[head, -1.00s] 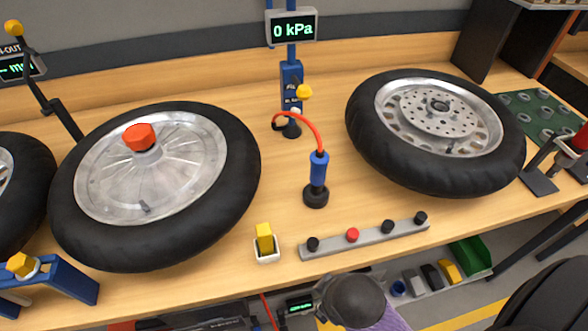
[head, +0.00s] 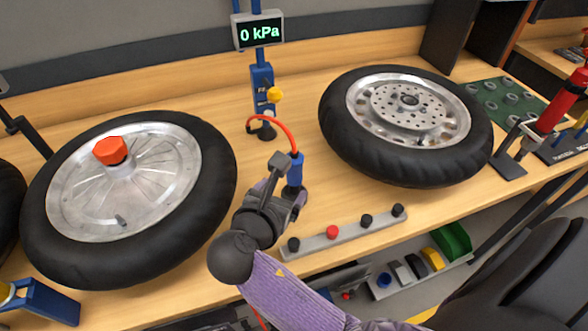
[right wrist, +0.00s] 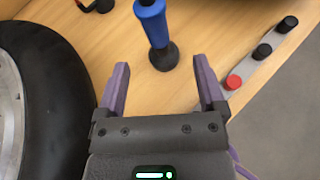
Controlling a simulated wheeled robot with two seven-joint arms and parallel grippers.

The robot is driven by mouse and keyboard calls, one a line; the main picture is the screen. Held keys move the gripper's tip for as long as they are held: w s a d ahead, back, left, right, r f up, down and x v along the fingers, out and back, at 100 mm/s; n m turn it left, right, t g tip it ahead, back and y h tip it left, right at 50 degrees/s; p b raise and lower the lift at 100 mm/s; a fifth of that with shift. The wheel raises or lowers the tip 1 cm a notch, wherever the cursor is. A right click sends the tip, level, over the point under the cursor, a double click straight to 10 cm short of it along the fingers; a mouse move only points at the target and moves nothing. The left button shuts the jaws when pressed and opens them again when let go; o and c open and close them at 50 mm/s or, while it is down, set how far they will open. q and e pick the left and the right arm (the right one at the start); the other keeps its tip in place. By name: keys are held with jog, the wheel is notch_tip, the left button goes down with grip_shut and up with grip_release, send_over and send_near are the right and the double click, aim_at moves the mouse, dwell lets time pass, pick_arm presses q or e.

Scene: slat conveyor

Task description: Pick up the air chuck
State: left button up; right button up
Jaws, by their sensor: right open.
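The air chuck (head: 295,172) is a blue cylinder with a red hose leaving its top, upright on the bench between the two wheels. In the right wrist view the blue air chuck (right wrist: 152,22) stands in a black round base (right wrist: 164,56). My right gripper (head: 284,178) is at the air chuck in the head view and hides its lower part. In the right wrist view my right gripper (right wrist: 163,80) is open, its two purple fingers apart and empty, with the air chuck just beyond the fingertips. My left gripper is not in view.
A wheel with an orange cap (head: 110,150) lies left, another wheel (head: 405,125) right. A grey strip with black and red knobs (head: 345,230) lies at the front edge. A blue post with a 0 kPa display (head: 258,31) stands behind.

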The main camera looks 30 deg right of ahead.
aim_at(292, 172)
jog(key=shift+n, duration=0.3)
jog(key=b+x, duration=0.2)
jog(key=x, duration=0.3)
jog(key=b+x, duration=0.2)
jog(key=x, duration=0.3)
jog(key=shift+w+a, duration=0.2)
jog(key=shift+a, duration=0.1)
jog(key=shift+d, duration=0.1)
jog(key=shift+c, duration=0.5)
grip_shut()
